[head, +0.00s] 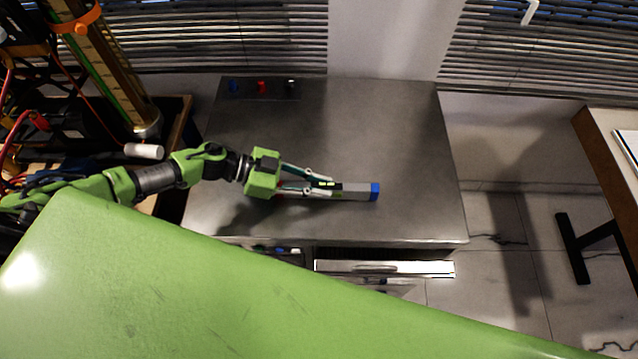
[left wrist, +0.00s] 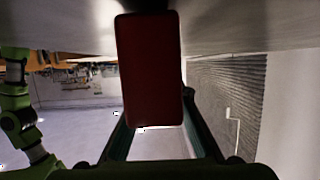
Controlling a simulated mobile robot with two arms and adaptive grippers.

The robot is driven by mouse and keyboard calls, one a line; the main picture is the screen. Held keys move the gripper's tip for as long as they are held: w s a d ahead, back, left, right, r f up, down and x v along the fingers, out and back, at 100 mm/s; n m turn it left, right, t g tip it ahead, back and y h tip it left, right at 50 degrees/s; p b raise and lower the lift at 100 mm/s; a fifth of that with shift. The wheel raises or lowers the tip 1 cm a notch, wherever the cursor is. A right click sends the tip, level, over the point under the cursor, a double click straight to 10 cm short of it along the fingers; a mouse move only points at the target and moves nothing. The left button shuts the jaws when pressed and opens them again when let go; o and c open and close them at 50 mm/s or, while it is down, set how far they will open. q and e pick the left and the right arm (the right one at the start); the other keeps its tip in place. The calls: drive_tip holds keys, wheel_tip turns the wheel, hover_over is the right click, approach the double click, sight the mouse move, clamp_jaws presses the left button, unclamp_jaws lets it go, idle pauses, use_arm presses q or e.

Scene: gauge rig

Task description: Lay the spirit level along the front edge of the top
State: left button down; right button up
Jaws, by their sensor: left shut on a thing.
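The spirit level (head: 356,192) is a grey bar with a blue end and a yellow-green vial in the head view. My left gripper (head: 324,185) is shut on it near its left part. In the left wrist view, a dark red end of the level (left wrist: 150,70) shows large between the fingers. The level points right, roughly parallel to the front edge of the grey metal top (head: 345,130), and lies behind that edge. I cannot tell whether it touches the top. My right gripper is not in view.
Blue (head: 233,86), red (head: 262,86) and dark (head: 291,84) small items stand at the top's back left. An open drawer (head: 385,268) juts out below the front edge. A brass-coloured column (head: 115,75) stands left. The right part of the top is clear.

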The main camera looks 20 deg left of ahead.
use_arm(q)
drive_tip(key=shift+f, duration=0.2)
drive_tip(key=c, duration=1.9)
unclamp_jaws()
drive_tip(key=shift+r, duration=0.1)
drive_tip(key=shift+r, duration=0.25)
drive_tip(key=b+v, duration=0.3)
drive_tip(key=v, duration=0.7)
drive_tip(key=shift+s+a+b, duration=0.1)
drive_tip(key=shift+a+b, duration=0.25)
drive_tip(key=shift+a, duration=0.1)
drive_tip(key=shift+s+a+r, duration=0.15)
drive_tip(key=shift+a+r, duration=0.15)
drive_tip(key=shift+a, duration=0.1)
drive_tip(key=shift+s+f, duration=0.1)
